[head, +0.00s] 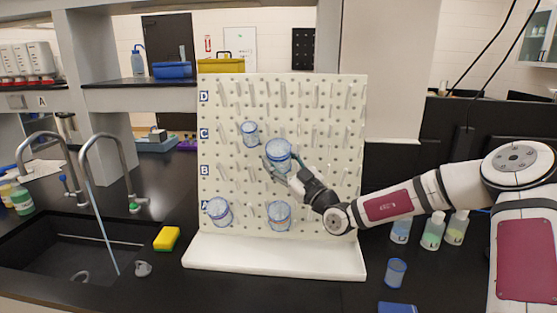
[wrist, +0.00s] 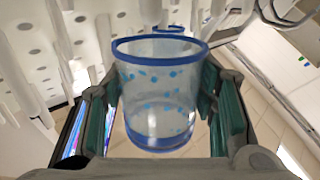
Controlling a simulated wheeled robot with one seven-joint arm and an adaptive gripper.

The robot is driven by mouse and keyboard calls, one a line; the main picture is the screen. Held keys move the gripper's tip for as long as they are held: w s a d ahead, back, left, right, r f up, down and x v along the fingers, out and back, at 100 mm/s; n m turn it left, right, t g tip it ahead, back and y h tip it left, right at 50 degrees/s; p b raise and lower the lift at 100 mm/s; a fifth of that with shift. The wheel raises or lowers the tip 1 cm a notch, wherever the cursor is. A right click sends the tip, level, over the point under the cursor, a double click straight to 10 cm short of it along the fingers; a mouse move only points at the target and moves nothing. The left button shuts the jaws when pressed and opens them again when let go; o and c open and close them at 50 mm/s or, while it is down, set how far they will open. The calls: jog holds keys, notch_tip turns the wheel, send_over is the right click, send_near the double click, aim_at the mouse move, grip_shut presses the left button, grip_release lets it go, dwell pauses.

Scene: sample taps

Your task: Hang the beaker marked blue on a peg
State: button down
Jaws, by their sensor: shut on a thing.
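A clear beaker with a blue rim, blue base band and blue specks (head: 279,153) is in front of the pegboard (head: 230,185), between rows B and C. My gripper (head: 280,170) is shut on it. In the wrist view, the same beaker (wrist: 157,90) sits between the two green finger pads (wrist: 160,112), its open rim toward the top of the picture. I cannot tell whether it touches a peg. Similar blue-rimmed beakers hang on the board: one in row C (head: 250,133) and two in row A, left (head: 219,211) and middle (head: 279,215).
A yellow sponge (head: 167,239) lies beside the sink (head: 60,250) at left. Many pegs in the upper and right parts of the board are bare.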

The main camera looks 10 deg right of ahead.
jog(key=shift+w+d+f+b, duration=0.15)
jog(key=shift+w+f+b, duration=0.25)
jog(key=shift+f, duration=0.45)
jog(key=shift+w+d+f+b, duration=0.15)
jog(key=shift+w+f, duration=0.4)
jog(key=shift+f, duration=0.3)
jog(key=shift+w+d+f+b, duration=0.15)
jog(key=shift+w+f+b, duration=0.25)
jog(key=shift+f, duration=0.45)
jog(key=shift+w+d+f, duration=0.15)
jog(key=shift+w+f, duration=0.15)
jog(key=shift+f, duration=0.1)
jog(key=shift+d, duration=0.15)
jog(key=c, duration=0.6)
grip_release()
jog(key=shift+w, duration=0.1)
